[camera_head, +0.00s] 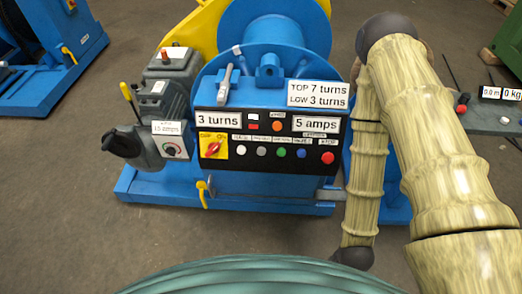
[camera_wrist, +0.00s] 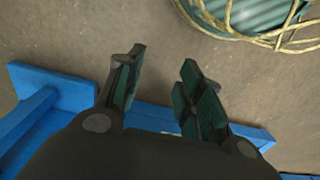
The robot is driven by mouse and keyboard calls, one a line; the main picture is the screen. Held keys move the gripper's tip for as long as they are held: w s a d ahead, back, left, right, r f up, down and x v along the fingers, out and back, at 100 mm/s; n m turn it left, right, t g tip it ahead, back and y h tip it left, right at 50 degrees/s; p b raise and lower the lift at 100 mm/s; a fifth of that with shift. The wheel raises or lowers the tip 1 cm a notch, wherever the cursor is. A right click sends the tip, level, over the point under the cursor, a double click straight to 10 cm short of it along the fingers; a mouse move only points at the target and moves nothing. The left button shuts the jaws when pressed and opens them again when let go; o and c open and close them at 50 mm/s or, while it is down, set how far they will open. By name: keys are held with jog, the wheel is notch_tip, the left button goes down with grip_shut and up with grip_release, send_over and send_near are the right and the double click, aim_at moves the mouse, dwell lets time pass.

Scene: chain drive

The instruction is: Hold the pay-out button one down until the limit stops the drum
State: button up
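The control panel (camera_head: 265,161) is black, on the front of a blue winch. Its lower row has a white button (camera_head: 240,151), a grey button (camera_head: 261,151), a green button (camera_head: 281,152), a blue button (camera_head: 301,153) and a larger red button (camera_head: 327,157). The small labels above them are too blurred to tell which is pay-out. The displays read "3 turns" (camera_head: 217,120) and "5 amps" (camera_head: 317,124). The blue drum (camera_head: 275,28) is above. My gripper (camera_wrist: 163,80) is open and empty in the wrist view, over blue frame and floor; the head view does not show it clearly.
A sign (camera_head: 318,94) reads "TOP 7 turns, Low 3 turns". A red rotary switch (camera_head: 213,149) sits left of the buttons. A lever (camera_head: 225,84) stands above the panel. A grey motor (camera_head: 167,95) is at left. A yellow rope (camera_wrist: 225,22) lies by a green coil.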

grip_shut()
dwell(1.4)
